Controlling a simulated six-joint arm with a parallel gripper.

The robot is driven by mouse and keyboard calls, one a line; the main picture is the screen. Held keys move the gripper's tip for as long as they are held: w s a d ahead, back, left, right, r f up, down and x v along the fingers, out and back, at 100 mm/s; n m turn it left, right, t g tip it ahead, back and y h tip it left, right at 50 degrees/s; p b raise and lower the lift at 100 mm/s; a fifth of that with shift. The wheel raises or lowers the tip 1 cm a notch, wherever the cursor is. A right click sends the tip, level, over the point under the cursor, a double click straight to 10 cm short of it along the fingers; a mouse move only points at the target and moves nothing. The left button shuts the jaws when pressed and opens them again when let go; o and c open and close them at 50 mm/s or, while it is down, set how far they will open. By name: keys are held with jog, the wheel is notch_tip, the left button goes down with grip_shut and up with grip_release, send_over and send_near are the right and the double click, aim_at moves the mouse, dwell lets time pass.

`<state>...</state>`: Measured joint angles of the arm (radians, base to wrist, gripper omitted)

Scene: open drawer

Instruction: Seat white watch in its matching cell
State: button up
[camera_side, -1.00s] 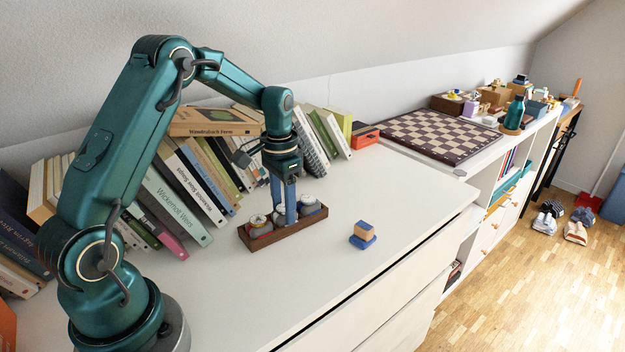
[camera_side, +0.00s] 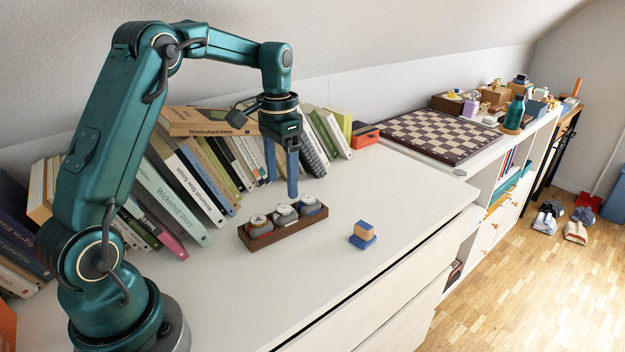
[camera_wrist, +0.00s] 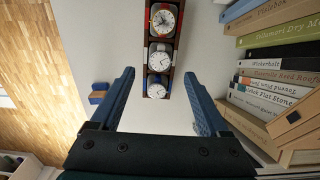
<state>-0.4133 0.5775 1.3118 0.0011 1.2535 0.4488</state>
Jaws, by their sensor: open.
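A dark wooden tray (camera_side: 293,233) with a row of cells stands on the white dresser top. In the wrist view the white watch (camera_wrist: 160,58) sits in the middle cell, between the other two. My gripper (camera_side: 282,194) is open and empty, above and behind the tray. In the wrist view its two blue fingers (camera_wrist: 163,98) are wide apart.
A small blue and tan block stack (camera_side: 363,235) stands right of the tray. Books (camera_side: 185,180) lean along the wall behind. The dresser top in front of the tray is clear. A chessboard (camera_side: 440,133) lies further right.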

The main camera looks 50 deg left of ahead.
aim_at(284, 208)
jog(key=s+d+r+t, duration=0.3)
jog(key=s+d+r, duration=0.45)
jog(key=r, duration=0.25)
jog(key=s+d+f+t, duration=0.2)
jog(key=s+d+f, duration=0.2)
jog(key=s, duration=0.5)
jog(key=shift+d+f+t, duration=0.15)
jog(key=shift+d+t, duration=0.15)
jog(key=shift+d, duration=0.85)
